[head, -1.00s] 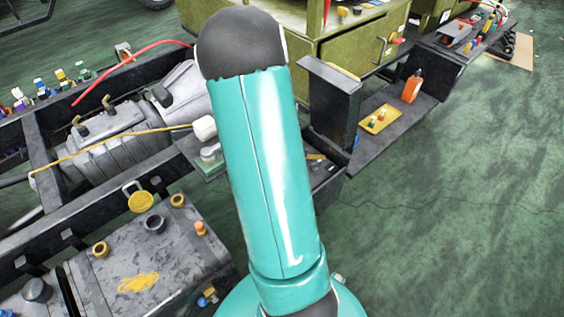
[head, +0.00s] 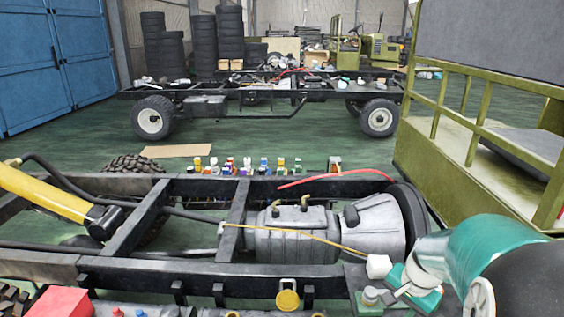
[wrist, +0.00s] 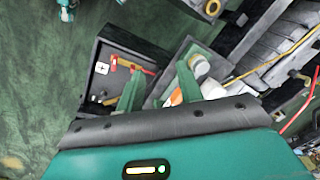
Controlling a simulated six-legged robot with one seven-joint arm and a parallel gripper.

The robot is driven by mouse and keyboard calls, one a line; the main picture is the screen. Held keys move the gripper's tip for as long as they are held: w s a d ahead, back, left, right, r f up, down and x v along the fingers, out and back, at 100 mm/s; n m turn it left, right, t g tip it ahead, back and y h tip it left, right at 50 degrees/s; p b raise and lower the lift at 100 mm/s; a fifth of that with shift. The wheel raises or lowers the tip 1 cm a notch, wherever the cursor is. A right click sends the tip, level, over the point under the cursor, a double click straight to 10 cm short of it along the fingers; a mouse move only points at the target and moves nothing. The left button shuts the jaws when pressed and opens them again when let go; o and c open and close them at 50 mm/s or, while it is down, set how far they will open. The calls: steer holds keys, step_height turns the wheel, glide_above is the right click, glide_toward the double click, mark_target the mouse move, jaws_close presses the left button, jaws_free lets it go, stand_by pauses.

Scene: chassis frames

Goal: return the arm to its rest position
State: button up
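My gripper (wrist: 160,69) shows in the wrist view with its two green fingers spread apart and no object clearly held between them. It is above dark open trays; an orange and white item lies near the base of the fingers, its contact with them unclear. In the head view my teal arm (head: 490,255) comes in from the lower right, bent low beside the front end of the chassis. The fingers cannot be made out clearly in the head view.
A black chassis frame (head: 130,270) with a grey gearbox (head: 290,238) lies close by. A white block (head: 378,266) and a small jar (head: 370,297) sit near my arm. An olive truck body (head: 460,170) stands at right. Green floor (head: 300,150) is open beyond.

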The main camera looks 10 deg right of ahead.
steer(key=s+a+r+n+t, duration=0.1)
steer(key=s+a+r+n, duration=0.2)
steer(key=a, duration=0.4)
steer(key=s+a+r+n+t, duration=0.1)
steer(key=s+a+r+n, duration=0.2)
steer(key=a+r+n, duration=0.2)
steer(key=s+a+r+n+t, duration=0.1)
steer(key=s+a+r+n, duration=0.2)
steer(key=a+r, duration=0.3)
steer(key=a+n, duration=0.1)
steer(key=a, duration=0.2)
steer(key=shift+s+a+r, duration=0.15)
steer(key=shift+r, duration=0.1)
steer(key=shift+d, duration=0.2)
